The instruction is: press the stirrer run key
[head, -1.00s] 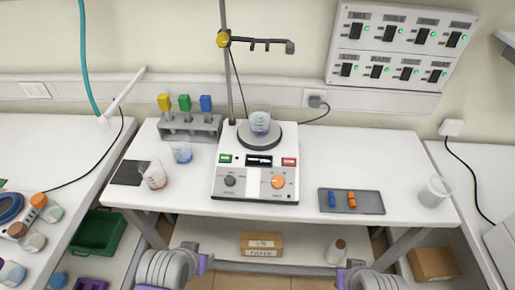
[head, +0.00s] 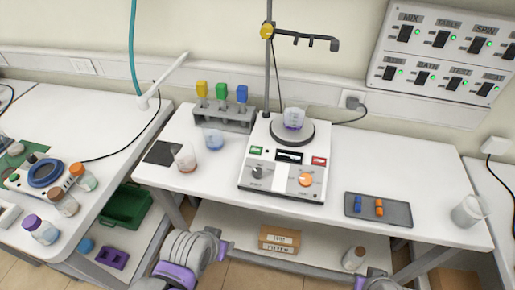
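The white stirrer (head: 245,178) stands on the middle table with a glass beaker (head: 293,118) on its round grey plate. Its sloped front has a green key (head: 256,151) at left, a dark display (head: 289,156) and a red key (head: 319,161) at right. A dark knob (head: 257,172) and an orange knob (head: 305,180) sit below. The key labels are too small to read. My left gripper (head: 223,248) is low in front of the table, apart from the stirrer. My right gripper (head: 375,275) is at the bottom edge, partly cut off. Neither shows its finger opening clearly.
A stand rod (head: 267,70) rises behind the stirrer. A rack (head: 224,122) with coloured stoppers and two beakers are to its left. A grey tray (head: 390,220) and a beaker (head: 468,212) are to its right. A switch panel (head: 440,60) hangs on the wall.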

